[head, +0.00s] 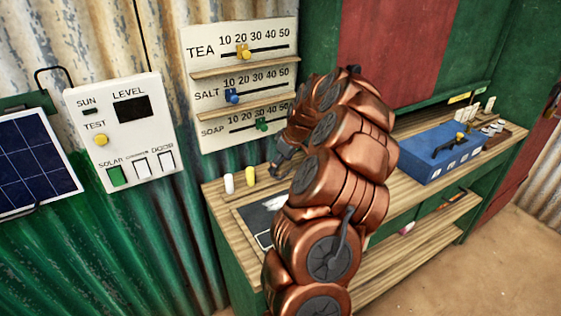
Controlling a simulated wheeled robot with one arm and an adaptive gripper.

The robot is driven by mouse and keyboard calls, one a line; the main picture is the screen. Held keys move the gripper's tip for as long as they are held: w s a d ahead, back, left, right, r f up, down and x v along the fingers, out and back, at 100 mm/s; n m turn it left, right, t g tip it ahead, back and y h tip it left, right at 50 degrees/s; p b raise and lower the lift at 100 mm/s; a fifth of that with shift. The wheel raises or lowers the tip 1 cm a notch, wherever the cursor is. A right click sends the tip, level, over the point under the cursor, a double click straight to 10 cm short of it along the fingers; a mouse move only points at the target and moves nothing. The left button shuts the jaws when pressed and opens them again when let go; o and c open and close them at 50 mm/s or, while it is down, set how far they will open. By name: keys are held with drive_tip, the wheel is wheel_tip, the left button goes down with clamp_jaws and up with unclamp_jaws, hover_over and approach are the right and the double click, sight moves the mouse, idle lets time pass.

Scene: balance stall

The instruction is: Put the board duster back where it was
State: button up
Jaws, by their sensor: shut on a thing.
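My gripper (284,160) is dark and points to the left, above the back of the wooden counter (215,197) and in front of the price board. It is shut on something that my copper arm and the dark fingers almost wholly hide. I take this to be the board duster, as no duster shows elsewhere, but I cannot make out its shape. A framed slate (262,212) with pale marks lies on the counter below my gripper, partly hidden by my arm. A white stick (229,183) and a yellow stick (250,176) stand upright behind the slate.
The price board (205,118) has sliders for tea, salt and soap. A level panel (122,130) and a solar panel (35,163) hang at the left. A blue box (432,158) stands on the counter's right part. A pink item (407,228) lies on the lower shelf.

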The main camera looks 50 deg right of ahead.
drive_tip(key=shift+f, duration=0.15)
drive_tip(key=o, duration=1.2)
drive_tip(key=b+v, duration=0.2)
drive_tip(key=v, duration=1)
